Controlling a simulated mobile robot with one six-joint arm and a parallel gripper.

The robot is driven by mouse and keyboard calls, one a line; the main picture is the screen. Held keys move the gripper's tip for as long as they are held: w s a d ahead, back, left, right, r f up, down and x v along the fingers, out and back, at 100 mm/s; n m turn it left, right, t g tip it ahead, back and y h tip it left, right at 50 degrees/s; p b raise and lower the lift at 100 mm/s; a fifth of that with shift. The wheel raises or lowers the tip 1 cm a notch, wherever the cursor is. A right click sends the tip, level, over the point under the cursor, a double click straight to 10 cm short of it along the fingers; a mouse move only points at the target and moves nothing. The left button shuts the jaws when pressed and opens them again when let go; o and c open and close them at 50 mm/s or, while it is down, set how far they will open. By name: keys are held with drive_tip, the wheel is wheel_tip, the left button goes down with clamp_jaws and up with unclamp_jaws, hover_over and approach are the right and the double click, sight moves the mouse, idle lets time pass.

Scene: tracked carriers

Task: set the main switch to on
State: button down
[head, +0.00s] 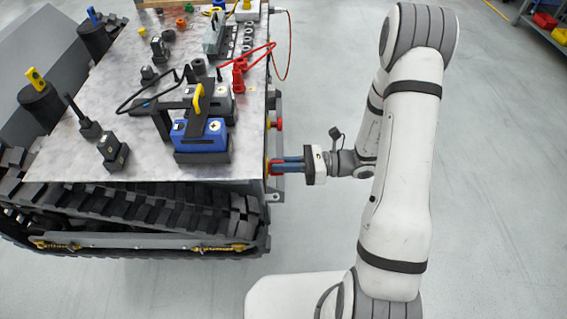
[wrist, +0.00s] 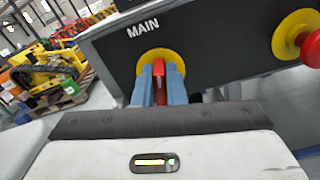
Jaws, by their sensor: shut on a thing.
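The main switch is a red handle (wrist: 161,76) on a yellow disc (wrist: 146,56), under the white word MAIN on a dark panel (wrist: 215,45). My gripper (wrist: 161,82) has its two blue fingers on either side of the red handle and is shut on it. The fingers hide part of the disc and the handle's lower part. The handle lies along the fingers in the wrist view, while the panel looks tilted. In the head view my gripper (head: 275,164) reaches the carrier's right side from the right; the switch there is mostly hidden.
A red stop button (wrist: 312,44) on a yellow disc sits right of the switch. The tracked carrier's metal top (head: 60,160) holds a blue battery (head: 201,135), black connectors and cables. A shelf (head: 540,25) stands far right. Floor around my arm is clear.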

drive_tip(key=shift+r+p, duration=0.15)
drive_tip(key=shift+p, duration=0.2)
drive_tip(key=shift+w+a+r+m+p, duration=0.1)
drive_tip(key=shift+m+p, duration=0.8)
drive_tip(key=shift+p, duration=0.25)
drive_tip(key=m+p, duration=0.4)
drive_tip(key=shift+w, duration=0.15)
drive_tip(key=m+p, duration=0.3)
drive_tip(key=m, duration=0.1)
drive_tip(key=shift+w+f+m+p, duration=0.15)
drive_tip(key=shift+f+m+p, duration=0.2)
drive_tip(key=shift+m, duration=0.05)
drive_tip(key=shift+f+m+p, duration=0.15)
drive_tip(key=shift+m+p, duration=0.3)
drive_tip(key=shift+m, duration=0.55)
drive_tip(key=shift+f+m+p, duration=0.15)
drive_tip(key=shift+m+p, duration=0.3)
drive_tip(key=shift+m, duration=0.55)
drive_tip(key=shift+f, duration=0.1)
drive_tip(key=c, duration=1.5)
unclamp_jaws()
